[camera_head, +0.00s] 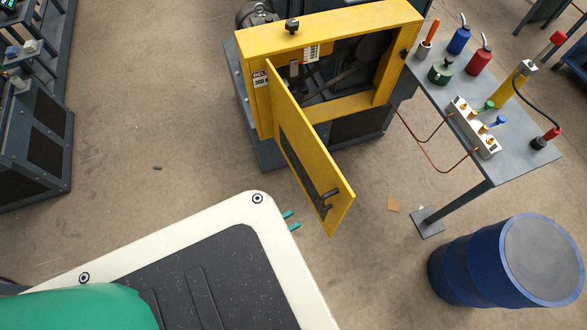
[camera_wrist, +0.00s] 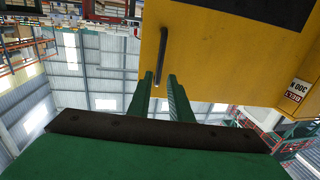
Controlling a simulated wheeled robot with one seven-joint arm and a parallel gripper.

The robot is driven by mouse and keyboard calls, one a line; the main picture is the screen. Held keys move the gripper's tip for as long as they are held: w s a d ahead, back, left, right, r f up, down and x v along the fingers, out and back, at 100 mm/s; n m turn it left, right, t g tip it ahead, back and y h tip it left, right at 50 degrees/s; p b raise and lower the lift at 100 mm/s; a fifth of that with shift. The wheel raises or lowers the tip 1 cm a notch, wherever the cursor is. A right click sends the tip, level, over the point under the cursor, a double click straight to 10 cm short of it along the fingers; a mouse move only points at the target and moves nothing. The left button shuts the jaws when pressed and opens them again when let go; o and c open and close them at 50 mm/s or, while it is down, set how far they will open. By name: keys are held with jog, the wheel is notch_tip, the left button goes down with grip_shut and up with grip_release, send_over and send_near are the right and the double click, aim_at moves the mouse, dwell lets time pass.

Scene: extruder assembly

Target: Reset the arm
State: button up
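My gripper (camera_wrist: 161,76) shows two green fingers that stand apart with nothing held between them. In the head view only its teal fingertips (camera_head: 291,221) show past the corner of my white base; the rest is hidden. The yellow cabinet door (camera_head: 306,148) hangs open, swung out from the cabinet. Its dark handle (camera_head: 328,201) is to the right of my fingertips, with a gap in the picture. In the wrist view the handle (camera_wrist: 162,55) lies ahead of the fingers, its lower end lined up between them. I cannot tell the depth between them.
The yellow cabinet (camera_head: 330,22) stands behind the door. A grey table (camera_head: 520,150) with bottles, a screwdriver and a metal block with fittings is at the right. A blue barrel (camera_head: 455,265) stands below it. A dark machine (camera_head: 35,140) is at far left. Floor between is mostly clear.

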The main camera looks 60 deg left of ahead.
dwell(0.6)
jog(key=w+d+g+h, duration=0.1)
jog(key=w+d, duration=0.3)
jog(key=d, duration=1.8)
jog(key=shift+f+m+g, duration=0.15)
jog(key=shift+m+g, duration=0.25)
jog(key=shift+g, duration=0.5)
jog(key=shift+s+a, duration=0.1)
